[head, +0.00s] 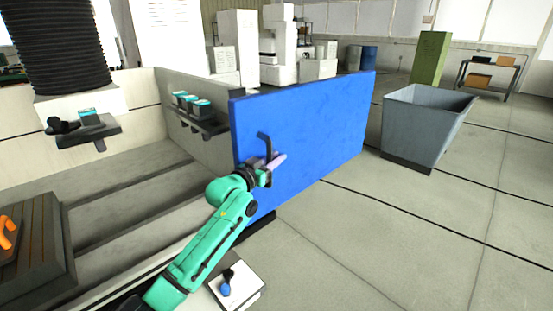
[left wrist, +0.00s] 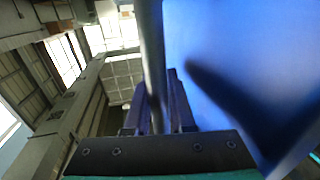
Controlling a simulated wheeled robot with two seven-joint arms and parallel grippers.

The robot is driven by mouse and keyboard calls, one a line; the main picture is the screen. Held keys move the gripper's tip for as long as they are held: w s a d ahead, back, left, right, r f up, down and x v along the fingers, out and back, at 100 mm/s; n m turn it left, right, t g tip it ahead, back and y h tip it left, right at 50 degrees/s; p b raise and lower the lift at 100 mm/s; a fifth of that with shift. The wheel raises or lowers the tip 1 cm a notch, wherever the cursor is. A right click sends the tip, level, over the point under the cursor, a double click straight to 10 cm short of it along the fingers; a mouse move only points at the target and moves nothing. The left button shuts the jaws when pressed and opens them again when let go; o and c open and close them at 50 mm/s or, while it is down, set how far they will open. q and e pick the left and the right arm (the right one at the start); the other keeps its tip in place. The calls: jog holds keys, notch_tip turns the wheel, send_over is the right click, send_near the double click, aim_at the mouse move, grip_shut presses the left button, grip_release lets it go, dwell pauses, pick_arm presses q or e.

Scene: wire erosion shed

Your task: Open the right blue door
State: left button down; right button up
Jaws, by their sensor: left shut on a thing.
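The blue door (head: 318,118) stands upright in the middle of the head view, its near edge by the end of a pale enclosure wall. A dark bar handle (head: 264,142) is on its face near that edge. My left gripper (head: 273,164) is at the handle, beside the door face. In the left wrist view, the handle (left wrist: 152,60) runs up between the two fingers, with the blue door (left wrist: 230,60) close on the right. My left gripper (left wrist: 158,105) is shut on the handle. My right gripper is not in view.
A grey bin (head: 425,118) stands on the floor right of the door. Open floor (head: 370,235) lies in front of the door. A low white box (head: 238,288) is beside my left arm. Small shelves (head: 198,122) hang on the enclosure wall.

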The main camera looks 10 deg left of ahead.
pick_arm(q)
jog(key=c, duration=1)
grip_release()
jog(key=shift+c, duration=0.2)
jog(key=shift+a, duration=0.1)
jog(key=b+v, duration=0.1)
jog(key=v, duration=1.3)
jog(key=shift+s+a, duration=0.15)
jog(key=shift+s, duration=0.1)
